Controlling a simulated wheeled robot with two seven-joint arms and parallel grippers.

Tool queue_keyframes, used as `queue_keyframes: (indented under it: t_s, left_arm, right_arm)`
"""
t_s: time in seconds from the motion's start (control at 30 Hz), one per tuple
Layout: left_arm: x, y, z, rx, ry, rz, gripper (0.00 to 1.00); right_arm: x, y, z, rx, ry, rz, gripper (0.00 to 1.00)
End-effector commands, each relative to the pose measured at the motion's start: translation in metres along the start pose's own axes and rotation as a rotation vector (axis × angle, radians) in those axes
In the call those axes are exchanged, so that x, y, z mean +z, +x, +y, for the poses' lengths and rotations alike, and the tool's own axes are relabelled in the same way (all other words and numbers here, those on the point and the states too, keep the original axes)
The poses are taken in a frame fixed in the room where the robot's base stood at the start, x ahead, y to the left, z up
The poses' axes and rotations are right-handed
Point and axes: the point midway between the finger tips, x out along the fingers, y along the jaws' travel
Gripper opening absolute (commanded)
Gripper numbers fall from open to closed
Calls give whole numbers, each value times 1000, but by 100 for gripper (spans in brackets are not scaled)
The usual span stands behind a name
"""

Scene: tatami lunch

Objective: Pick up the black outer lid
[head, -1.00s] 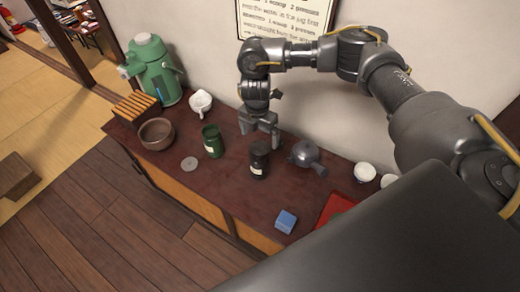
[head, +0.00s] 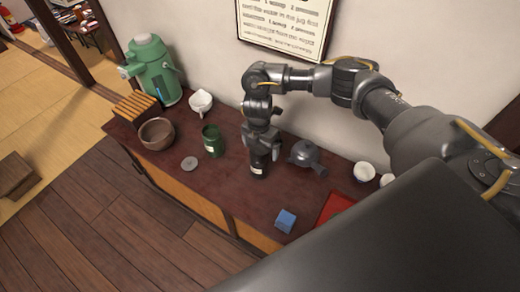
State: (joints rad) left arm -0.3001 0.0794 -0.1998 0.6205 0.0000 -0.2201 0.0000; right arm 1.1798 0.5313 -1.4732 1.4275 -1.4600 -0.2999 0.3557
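A black canister (head: 258,168) with a pale label stands upright on the dark red cabinet top, near its middle. My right gripper (head: 262,148) points down right over the canister, with its fingers at the canister's upper part. The fingers hide the canister's top, so its black outer lid is mostly covered. I cannot tell whether the fingers are open around the lid or closed on it. My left gripper is out of view.
A green canister (head: 212,143) and a grey disc (head: 189,163) are left of the black canister. A dark grey teapot (head: 305,156) stands close on its right. A brown bowl (head: 157,134), white pitcher (head: 200,102), blue block (head: 285,220) and red tray (head: 335,206) surround them.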

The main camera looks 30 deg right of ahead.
Motion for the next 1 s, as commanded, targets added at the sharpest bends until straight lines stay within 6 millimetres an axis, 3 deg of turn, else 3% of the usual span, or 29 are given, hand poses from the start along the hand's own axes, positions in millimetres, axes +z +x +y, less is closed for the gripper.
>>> queue_keyframes:
  t_s: [0.03,0.3,0.37,0.67,1.0]
  left_arm:
    - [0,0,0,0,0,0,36]
    - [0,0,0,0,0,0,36]
    - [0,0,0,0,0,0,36]
    - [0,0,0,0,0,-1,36]
    - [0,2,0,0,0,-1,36]
  right_arm:
    - [0,0,0,0,0,0,90]
    - [0,0,0,0,0,0,56]
    - [0,0,0,0,0,0,53]
    - [0,-5,1,2,-2,-1,53]
    - [-5,-40,-4,3,-6,-1,53]
